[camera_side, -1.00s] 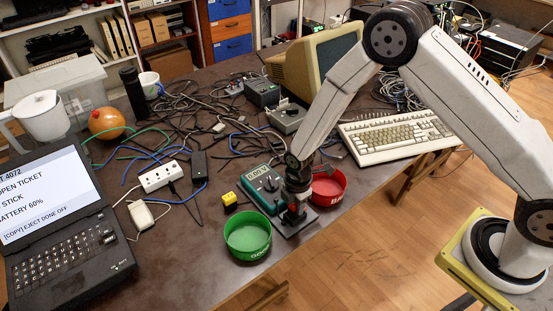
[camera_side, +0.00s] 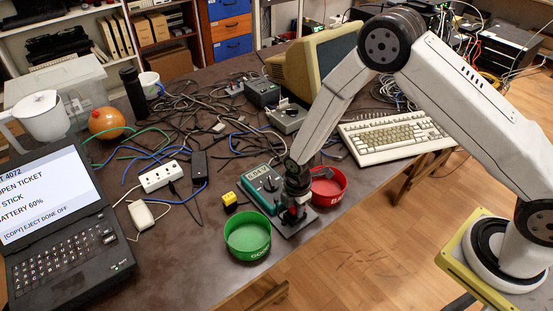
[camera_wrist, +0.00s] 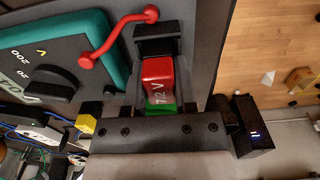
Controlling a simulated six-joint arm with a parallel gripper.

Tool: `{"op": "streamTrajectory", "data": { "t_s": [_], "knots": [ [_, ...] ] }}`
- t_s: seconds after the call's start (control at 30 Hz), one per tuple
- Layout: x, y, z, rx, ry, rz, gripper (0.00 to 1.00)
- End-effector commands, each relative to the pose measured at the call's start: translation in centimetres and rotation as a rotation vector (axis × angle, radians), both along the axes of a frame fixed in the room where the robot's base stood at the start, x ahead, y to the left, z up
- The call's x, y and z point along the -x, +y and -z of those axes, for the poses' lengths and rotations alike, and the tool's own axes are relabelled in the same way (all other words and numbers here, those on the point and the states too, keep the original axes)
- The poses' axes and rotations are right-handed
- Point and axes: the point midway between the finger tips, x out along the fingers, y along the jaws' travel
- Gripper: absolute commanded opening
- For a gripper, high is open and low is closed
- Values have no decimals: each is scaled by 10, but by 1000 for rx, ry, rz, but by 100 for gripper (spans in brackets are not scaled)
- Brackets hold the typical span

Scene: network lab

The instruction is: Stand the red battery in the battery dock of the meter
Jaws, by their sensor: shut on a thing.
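The meter's casing (camera_wrist: 118,40) and dial also show in the wrist view. A red bent lever or lead (camera_wrist: 112,38) lies close to the jaws. I cannot tell whether the battery is fully seated in the dock.
A green bowl (camera_side: 248,252) stands in front of the dock and a red bowl (camera_side: 341,190) behind it to the right. A small yellow block (camera_side: 230,199) is left of the meter. Tangled cables (camera_side: 190,110) cover the table behind. The table edge is close in front.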

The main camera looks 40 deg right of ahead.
Motion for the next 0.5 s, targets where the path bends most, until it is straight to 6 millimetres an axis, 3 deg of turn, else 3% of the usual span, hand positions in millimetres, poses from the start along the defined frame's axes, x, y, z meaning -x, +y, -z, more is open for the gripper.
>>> {"op": "streamTrajectory", "data": {
  "t_s": [0.27, 0.3, 0.4, 0.5],
  "knots": [
    [0, 0, 2, 0, -1, 0, 0],
    [0, 0, 2, 0, -1, 0, 41],
    [0, 0, 2, 0, 0, 0, 73],
    [0, 0, 2, 0, 0, 0, 76]
  ]
}}
